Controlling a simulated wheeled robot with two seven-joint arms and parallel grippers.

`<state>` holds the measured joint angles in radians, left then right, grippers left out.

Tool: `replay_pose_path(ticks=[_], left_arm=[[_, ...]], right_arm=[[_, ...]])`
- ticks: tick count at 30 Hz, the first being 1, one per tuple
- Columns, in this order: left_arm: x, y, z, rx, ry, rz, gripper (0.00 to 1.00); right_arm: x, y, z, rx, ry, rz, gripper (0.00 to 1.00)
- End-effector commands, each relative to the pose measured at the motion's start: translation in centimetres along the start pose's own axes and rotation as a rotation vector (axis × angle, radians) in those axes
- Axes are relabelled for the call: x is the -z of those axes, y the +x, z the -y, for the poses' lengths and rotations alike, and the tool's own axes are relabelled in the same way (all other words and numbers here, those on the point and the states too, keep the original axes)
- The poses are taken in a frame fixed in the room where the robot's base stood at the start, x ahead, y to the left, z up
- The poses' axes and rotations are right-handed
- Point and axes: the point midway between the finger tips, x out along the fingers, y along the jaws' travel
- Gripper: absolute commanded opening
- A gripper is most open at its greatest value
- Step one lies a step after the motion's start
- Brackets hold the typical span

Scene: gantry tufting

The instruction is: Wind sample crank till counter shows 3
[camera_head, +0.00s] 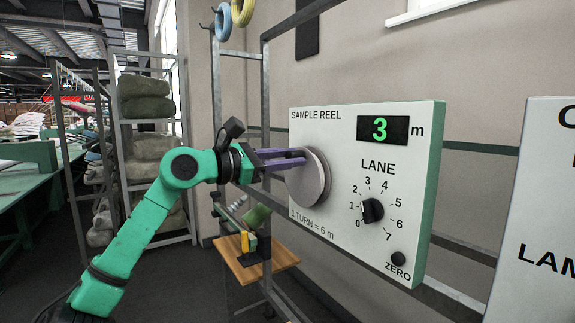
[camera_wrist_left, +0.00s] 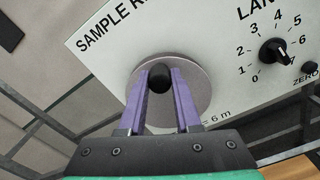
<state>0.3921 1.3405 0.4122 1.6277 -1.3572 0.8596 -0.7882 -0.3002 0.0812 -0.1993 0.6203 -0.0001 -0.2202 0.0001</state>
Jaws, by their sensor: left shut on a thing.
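The sample reel panel (camera_head: 340,150) is a white box with green sides on a metal frame. Its counter (camera_head: 382,130) shows a green 3 beside the letter m. The crank is a round grey disc (camera_head: 318,188) on the panel's left part, and its disc also shows in the left wrist view (camera_wrist_left: 200,92). My left gripper (camera_head: 303,158) reaches in from the left. In the left wrist view its purple fingers (camera_wrist_left: 158,88) are shut on the black crank knob (camera_wrist_left: 159,72). My right gripper is not in view.
Another panel (camera_head: 540,220) stands at the right. A small wooden shelf (camera_head: 283,256) is below the crank. Shelves with sacks (camera_head: 145,107) stand at the left.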

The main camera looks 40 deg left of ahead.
Motion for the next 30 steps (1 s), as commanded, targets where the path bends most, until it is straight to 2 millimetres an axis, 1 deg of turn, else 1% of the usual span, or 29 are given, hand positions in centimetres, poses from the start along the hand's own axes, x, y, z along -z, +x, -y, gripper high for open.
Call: replay_pose_path(ticks=[2,3,4,5,14,17,20,21,23,24,26,27,30], left_arm=[[0.0,0.0,0.0,0.000,-0.001,-0.001,0.00],[0.0,0.0,0.0,0.000,-0.001,-0.001,0.43],[0.0,0.0,0.0,0.000,-0.002,-0.001,0.55],[0.0,0.0,0.0,0.000,-0.002,-0.001,0.62],[0.1,-0.1,0.0,0.000,-0.003,-0.001,0.62],[0.3,-0.7,0.1,-0.002,-0.003,0.000,0.62],[0.8,-2.3,0.3,-0.003,-0.002,0.001,0.62],[0.9,-3.2,0.4,-0.003,-0.002,0.001,0.62],[0.9,-4.8,0.3,-0.004,-0.002,0.002,0.62],[0.9,-6.0,0.4,-0.005,-0.002,0.003,0.62],[0.8,-7.7,0.3,-0.005,-0.002,0.003,0.62],[0.8,-8.9,0.3,-0.005,-0.002,0.003,0.62],[0.6,-11.7,0.2,-0.005,-0.002,0.002,0.62]], right_arm=[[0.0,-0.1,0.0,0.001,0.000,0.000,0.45],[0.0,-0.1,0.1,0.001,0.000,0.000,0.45],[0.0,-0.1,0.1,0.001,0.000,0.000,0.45],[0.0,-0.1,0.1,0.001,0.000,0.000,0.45],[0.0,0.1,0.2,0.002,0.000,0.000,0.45],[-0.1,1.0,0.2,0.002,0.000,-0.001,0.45],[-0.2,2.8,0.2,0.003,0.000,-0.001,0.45],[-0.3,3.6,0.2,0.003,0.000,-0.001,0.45],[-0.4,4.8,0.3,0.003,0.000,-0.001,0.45],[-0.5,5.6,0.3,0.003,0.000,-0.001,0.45],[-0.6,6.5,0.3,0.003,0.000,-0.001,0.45],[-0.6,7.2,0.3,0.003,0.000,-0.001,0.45],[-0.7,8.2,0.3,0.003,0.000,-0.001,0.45]])
